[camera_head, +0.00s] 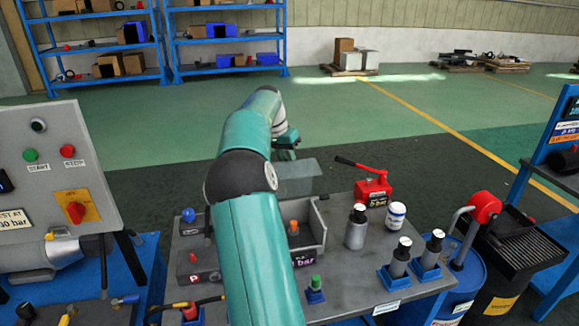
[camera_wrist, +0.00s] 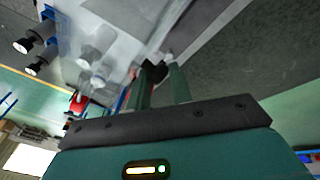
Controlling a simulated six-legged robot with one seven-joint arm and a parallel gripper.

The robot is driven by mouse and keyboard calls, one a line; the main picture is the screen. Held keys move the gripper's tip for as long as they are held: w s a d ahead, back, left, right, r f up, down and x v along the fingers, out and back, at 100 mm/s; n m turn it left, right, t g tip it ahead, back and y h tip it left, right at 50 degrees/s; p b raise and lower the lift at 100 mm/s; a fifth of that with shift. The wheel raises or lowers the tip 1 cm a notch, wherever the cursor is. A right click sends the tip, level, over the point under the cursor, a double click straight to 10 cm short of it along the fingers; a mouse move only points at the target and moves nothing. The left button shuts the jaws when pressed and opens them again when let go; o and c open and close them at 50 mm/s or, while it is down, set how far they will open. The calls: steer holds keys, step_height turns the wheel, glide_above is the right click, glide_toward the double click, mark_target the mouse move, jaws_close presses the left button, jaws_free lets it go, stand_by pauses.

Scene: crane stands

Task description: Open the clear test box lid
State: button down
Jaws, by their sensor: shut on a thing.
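The clear test box lid (camera_head: 298,179) is a see-through panel standing raised above the back of the grey test box (camera_head: 318,222). The box is open at the top, with an orange-topped fitting (camera_head: 293,228) inside. My gripper (camera_head: 287,146) is at the upper edge of the lid, partly hidden by my arm. In the wrist view my gripper (camera_wrist: 160,72) is shut on a small dark part at the lid's edge, probably its handle. The clear lid (camera_wrist: 118,35) fills the upper middle there, with bottles showing dimly through it. My arm hides the box's left part.
A red hand pump (camera_head: 372,187), a grey bottle (camera_head: 356,228) and a white jar (camera_head: 396,215) stand right of the box. A control panel (camera_head: 55,170) stands left. A blue drum (camera_head: 462,265) is at the right. Floor behind the bench is clear.

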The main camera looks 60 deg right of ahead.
steer(key=w+d+f, duration=0.2)
steer(key=w+d, duration=0.1)
steer(key=w, duration=0.2)
steer(key=shift+w+d, duration=0.25)
steer(key=shift+d, duration=0.05)
stand_by(0.4)
steer(key=c, duration=1.2)
jaws_free()
steer(key=shift+w+f, duration=0.15)
steer(key=shift+c, duration=0.2)
steer(key=shift+s, duration=0.3)
